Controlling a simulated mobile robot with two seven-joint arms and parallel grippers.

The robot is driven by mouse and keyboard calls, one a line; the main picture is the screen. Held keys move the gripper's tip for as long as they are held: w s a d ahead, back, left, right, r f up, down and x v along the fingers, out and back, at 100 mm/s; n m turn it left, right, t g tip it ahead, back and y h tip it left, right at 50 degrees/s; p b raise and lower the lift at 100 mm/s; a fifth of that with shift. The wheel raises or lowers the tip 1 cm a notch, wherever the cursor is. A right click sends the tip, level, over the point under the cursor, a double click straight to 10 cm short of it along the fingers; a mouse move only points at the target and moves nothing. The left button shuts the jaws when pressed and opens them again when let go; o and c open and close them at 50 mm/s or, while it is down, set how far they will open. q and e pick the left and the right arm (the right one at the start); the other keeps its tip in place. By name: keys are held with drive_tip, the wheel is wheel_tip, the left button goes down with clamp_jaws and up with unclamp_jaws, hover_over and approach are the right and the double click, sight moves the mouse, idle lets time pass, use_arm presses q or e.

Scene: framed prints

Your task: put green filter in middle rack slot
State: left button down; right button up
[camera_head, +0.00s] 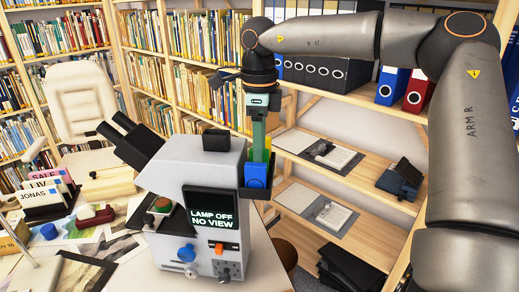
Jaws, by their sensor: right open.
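My right arm reaches in from the upper right, and its gripper (258,143) points down at the right side of the grey viewing machine (200,165). The jaws are open. A narrow green piece, likely the green filter (268,145), shows at the fingertips, partly covered by the gripper. Below it a blue filter (256,175) stands in the dark rack (262,192) on the machine's side. The middle slot is hard to make out behind these parts. My left gripper is not in view.
The machine's screen (212,212) reads "LAMP OFF NO VIEW". Prints, stamps and card holders (48,195) crowd the table at left. Wooden shelves (310,170) with binders and framed items stand close behind the gripper, at right. A white chair (80,100) stands at the back left.

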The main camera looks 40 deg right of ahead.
wheel_tip(320, 180, up, 11)
drive_tip(key=p, duration=0.1)
drive_tip(key=shift+o, duration=0.3)
idle(1.2)
